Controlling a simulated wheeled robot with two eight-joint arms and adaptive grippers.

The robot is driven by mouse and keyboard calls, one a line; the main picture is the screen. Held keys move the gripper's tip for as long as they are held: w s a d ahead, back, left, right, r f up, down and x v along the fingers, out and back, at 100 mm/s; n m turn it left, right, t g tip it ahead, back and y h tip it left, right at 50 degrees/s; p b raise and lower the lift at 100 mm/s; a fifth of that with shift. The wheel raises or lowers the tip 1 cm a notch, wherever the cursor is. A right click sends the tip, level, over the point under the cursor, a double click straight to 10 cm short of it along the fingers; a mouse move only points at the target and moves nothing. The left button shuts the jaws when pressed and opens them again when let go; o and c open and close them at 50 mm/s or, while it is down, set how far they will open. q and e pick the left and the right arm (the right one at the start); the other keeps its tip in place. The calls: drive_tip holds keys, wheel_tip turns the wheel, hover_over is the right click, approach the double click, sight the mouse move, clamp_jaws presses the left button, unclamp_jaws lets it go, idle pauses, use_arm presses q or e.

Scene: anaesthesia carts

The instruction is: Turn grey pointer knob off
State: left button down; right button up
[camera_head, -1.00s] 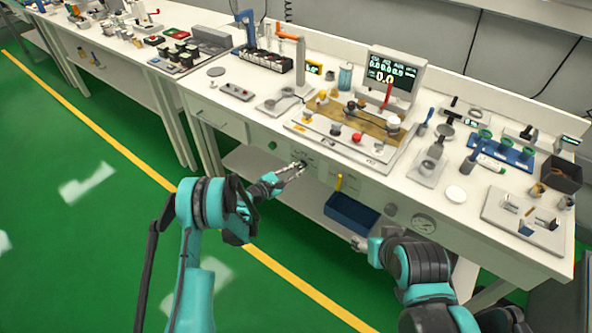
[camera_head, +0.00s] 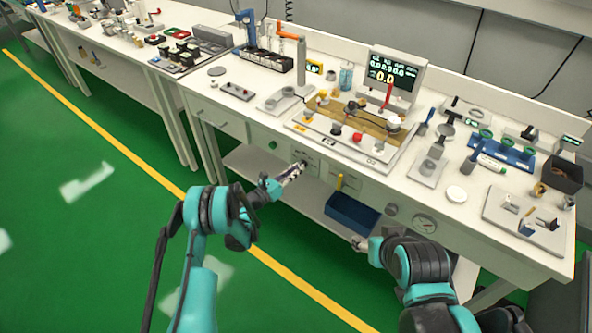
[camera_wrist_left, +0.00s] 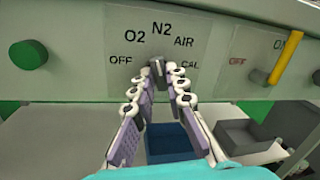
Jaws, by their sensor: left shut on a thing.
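The grey pointer knob (camera_wrist_left: 157,68) is on the bench's front panel, below a dial marked OFF, O2, N2, AIR and CAL. It looks roughly upright under N2, but the fingers partly cover it. My left gripper (camera_wrist_left: 158,80) is shut on it, with one finger on each side. In the head view the left gripper (camera_head: 299,167) reaches the front panel, and the knob is mostly hidden by the fingertips. My right gripper (camera_head: 360,243) is low in front of the bench, away from the knob; its jaws are too small to read.
A green round knob (camera_wrist_left: 28,55) is left of the dial. A yellow lever (camera_wrist_left: 287,58) with its own OFF label is to the right. A blue bin (camera_head: 351,216) is below, and a gauge (camera_head: 424,223) is farther right. The bench top is crowded.

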use_arm(q)
drive_tip(key=n+t, duration=0.1)
drive_tip(key=n, duration=0.5)
drive_tip(key=n+t+y, duration=0.1)
drive_tip(key=n+t, duration=0.1)
drive_tip(key=n, duration=0.5)
drive_tip(key=shift+d+f+n, duration=0.15)
drive_tip(key=shift+f+n, duration=0.05)
drive_tip(key=shift+n, duration=0.1)
drive_tip(key=c, duration=1.5)
unclamp_jaws()
drive_tip(key=shift+c, duration=0.2)
